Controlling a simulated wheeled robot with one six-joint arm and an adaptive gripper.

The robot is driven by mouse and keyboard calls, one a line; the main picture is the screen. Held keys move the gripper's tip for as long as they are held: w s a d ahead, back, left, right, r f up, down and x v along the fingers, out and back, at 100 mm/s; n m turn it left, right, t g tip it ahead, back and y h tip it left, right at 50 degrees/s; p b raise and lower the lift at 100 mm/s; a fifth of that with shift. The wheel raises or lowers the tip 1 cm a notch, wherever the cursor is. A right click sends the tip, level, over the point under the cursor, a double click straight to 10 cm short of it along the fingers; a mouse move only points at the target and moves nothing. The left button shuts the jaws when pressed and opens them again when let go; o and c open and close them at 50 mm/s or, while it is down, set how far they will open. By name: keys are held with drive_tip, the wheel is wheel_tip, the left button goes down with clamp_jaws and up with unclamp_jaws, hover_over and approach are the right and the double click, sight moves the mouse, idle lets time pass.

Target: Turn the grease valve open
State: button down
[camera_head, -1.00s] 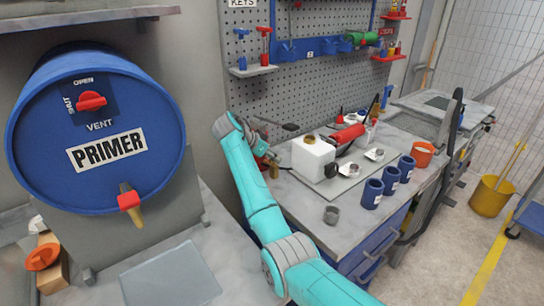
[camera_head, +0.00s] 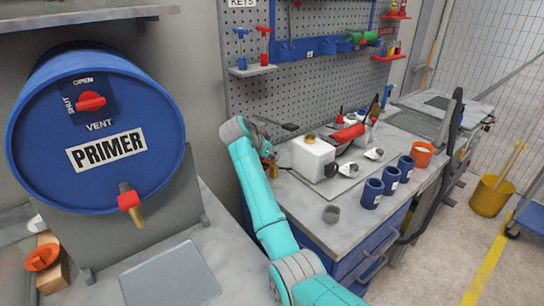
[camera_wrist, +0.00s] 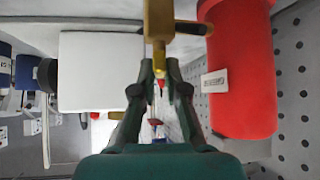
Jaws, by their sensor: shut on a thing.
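A brass valve piece (camera_wrist: 160,22) with a dark bar-like lever (camera_wrist: 190,28) stands at the top middle of the wrist view. My gripper (camera_wrist: 159,70) has its two fingertips close around the narrow lower end of the brass piece and is shut on it. A red cylinder (camera_wrist: 240,75) with a small pale label lies just right of the valve in the wrist view. In the head view my gripper (camera_head: 264,134) is at the left end of the right-hand bench, by the pegboard. There the valve is mostly hidden by my arm and too small to make out.
A white box (camera_head: 312,158) stands close right of my gripper; it also shows in the wrist view (camera_wrist: 92,72). The blue primer drum (camera_head: 100,185) is at left. The pegboard (camera_head: 300,90) is behind.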

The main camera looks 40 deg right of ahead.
drive_tip(key=n+t, duration=0.1)
drive_tip(key=n+t+y, duration=0.1)
drive_tip(key=n, duration=0.1)
drive_tip(key=n+t, duration=0.1)
drive_tip(key=shift+s+d+n+y, duration=0.15)
drive_tip(key=shift+s+n+y, duration=0.1)
drive_tip(key=shift+n+y, duration=0.05)
drive_tip(key=shift+n+t+y, duration=0.6)
drive_tip(key=shift+n+y, duration=0.05)
drive_tip(key=shift+n, duration=0.5)
drive_tip(key=shift+n+t+y, duration=0.6)
drive_tip(key=shift+n+y, duration=0.05)
drive_tip(key=shift+n, duration=0.5)
drive_tip(key=c, duration=1.2)
unclamp_jaws()
drive_tip(key=v, duration=1.2)
drive_tip(key=shift+d, duration=0.2)
drive_tip(key=shift+s, duration=0.1)
